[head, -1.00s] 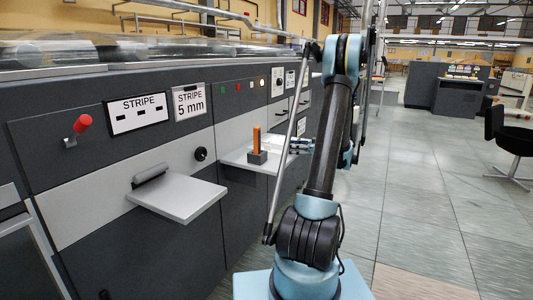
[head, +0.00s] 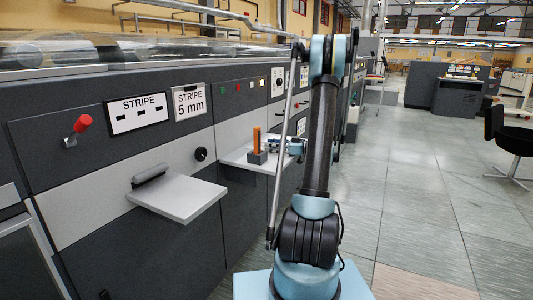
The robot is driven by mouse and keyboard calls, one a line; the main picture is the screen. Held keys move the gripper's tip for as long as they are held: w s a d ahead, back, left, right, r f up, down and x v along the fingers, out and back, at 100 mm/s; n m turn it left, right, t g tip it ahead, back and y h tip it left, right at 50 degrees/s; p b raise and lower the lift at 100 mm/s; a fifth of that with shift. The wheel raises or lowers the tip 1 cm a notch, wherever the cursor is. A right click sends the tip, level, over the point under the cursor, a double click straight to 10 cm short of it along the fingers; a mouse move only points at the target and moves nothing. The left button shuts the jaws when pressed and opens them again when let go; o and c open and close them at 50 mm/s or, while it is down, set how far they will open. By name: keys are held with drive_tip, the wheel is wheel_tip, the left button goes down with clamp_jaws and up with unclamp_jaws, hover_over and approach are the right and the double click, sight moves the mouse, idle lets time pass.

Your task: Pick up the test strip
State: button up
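An upright orange strip (head: 257,137), which I take to be the test strip, stands in a small dark block (head: 257,157). The block sits on the farther light-grey shelf (head: 235,160) of the machine. My gripper (head: 271,146) is just right of the strip, at about the height of its lower half, pointing left toward it. The fingertips are tiny in this view. I cannot tell whether they touch the strip or how far apart they are. My arm hides the area behind and to the right of the gripper.
A red-knobbed lever (head: 83,122) and a black knob (head: 201,154) stick out of the panel. The tiled floor (head: 430,200) on the right is open, with a black chair (head: 515,140) at the far right.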

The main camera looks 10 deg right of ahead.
clamp_jaws()
drive_tip(key=shift+d, duration=0.1)
